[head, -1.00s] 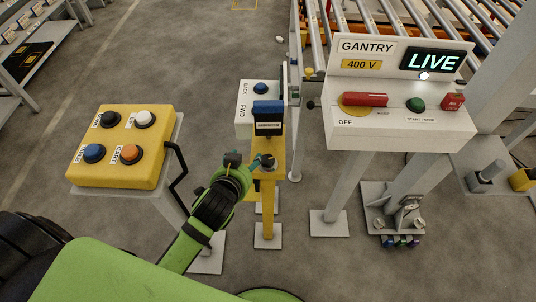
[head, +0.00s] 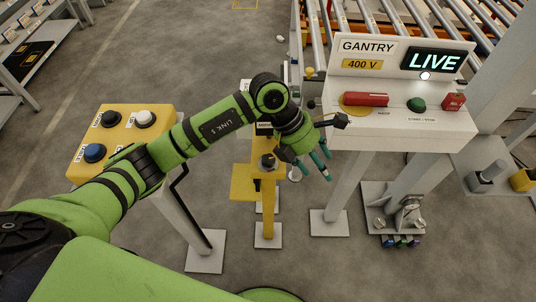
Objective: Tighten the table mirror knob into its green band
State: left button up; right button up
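A small dark round knob (head: 268,163) sits at the top of the yellow post (head: 268,205) in the middle of the head view. I cannot tell for certain that it is the table mirror knob, and no green band is readable on it. My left gripper (head: 314,168) is just right of the knob, apart from it in the picture. Its teal-tipped fingers point down and right with a gap between them, and nothing shows in them. My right gripper is not in view.
The white gantry console (head: 400,125), with a red handle (head: 365,99), a green button (head: 416,104) and a lit LIVE sign (head: 435,61), stands close right of my gripper. A yellow button box (head: 128,115) is partly under my arm. Open floor lies in front.

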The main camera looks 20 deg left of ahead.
aim_at(268, 158)
pick_arm(q)
jog(key=w+a+y, duration=0.1)
jog(key=a+y, duration=0.1)
jog(key=a, duration=0.2)
jog(key=w+a+y, duration=0.1)
jog(key=a+y, duration=0.1)
jog(key=a, duration=0.2)
jog(key=w+a+f+y, duration=0.1)
jog(key=a+y, duration=0.1)
jog(key=a, duration=0.2)
jog(key=shift+w+a+y, duration=0.2)
jog(key=shift+a+y, duration=0.1)
jog(key=shift+a, duration=0.1)
jog(key=shift+a+f+n, duration=0.15)
jog(key=shift+a+n, duration=0.05)
jog(key=shift+n, duration=0.1)
notch_tip(268, 158, down, 6)
jog(key=shift+r+p, duration=0.15)
jog(key=shift+p, duration=1)
jog(key=shift+f, duration=0.45)
jog(key=c, duration=1.1)
